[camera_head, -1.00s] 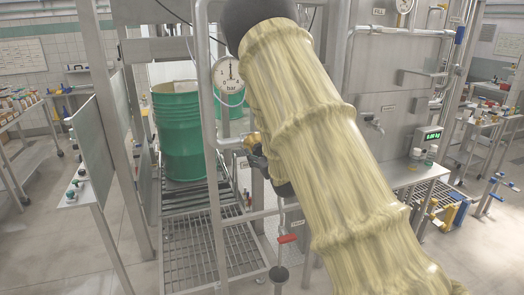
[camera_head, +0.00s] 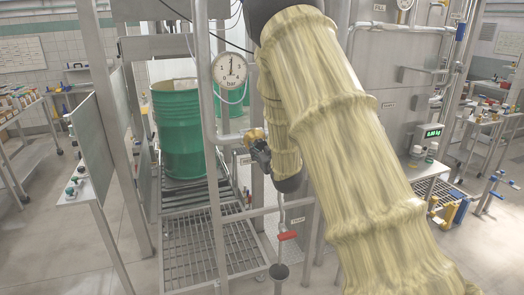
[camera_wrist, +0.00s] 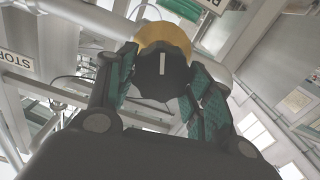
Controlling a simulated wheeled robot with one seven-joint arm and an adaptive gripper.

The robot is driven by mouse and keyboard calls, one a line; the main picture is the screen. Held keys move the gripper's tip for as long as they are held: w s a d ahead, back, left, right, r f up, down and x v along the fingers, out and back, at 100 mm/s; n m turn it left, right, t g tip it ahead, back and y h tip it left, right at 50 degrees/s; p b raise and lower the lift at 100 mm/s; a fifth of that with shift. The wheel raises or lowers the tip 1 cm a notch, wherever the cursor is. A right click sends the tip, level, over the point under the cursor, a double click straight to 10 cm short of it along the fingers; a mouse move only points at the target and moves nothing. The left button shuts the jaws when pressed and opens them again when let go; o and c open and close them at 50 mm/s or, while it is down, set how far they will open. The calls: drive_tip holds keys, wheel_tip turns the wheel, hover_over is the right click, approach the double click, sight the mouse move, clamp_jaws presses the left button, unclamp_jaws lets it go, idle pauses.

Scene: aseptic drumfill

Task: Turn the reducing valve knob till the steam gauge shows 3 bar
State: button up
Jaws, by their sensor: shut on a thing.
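The reducing valve knob (camera_wrist: 160,78) is black with a white line and sits in front of a yellow-brass body (camera_wrist: 168,38). In the wrist view my gripper (camera_wrist: 160,88) has its two green-padded fingers closed on either side of the knob. In the head view the gripper (camera_head: 256,148) is at the valve on the upright pipe, and the knob is mostly hidden by it. The white line stands nearly upright in the wrist view. The round steam gauge (camera_head: 229,69), marked bar, is above the valve. Its needle points about straight up; the numbers are too small to read surely.
A green drum (camera_head: 181,130) stands on rollers behind the pipe frame (camera_head: 207,120). A red-handled lever (camera_head: 287,236) hangs below the valve. A steel panel (camera_head: 395,110) is at the right. The floor at the front left is clear.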

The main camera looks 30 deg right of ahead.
drive_tip(key=m+b, duration=0.1)
drive_tip(key=m, duration=0.1)
drive_tip(key=m+b, duration=0.2)
drive_tip(key=m, duration=0.1)
drive_tip(key=shift+d+f+m+b, duration=0.1)
drive_tip(key=shift+d+m+b, duration=0.2)
drive_tip(key=shift+b, duration=0.1)
drive_tip(key=m+b, duration=0.3)
drive_tip(key=m, duration=0.1)
drive_tip(key=shift+m, duration=0.3)
drive_tip(key=o, duration=1)
drive_tip(key=shift+s+d, duration=0.1)
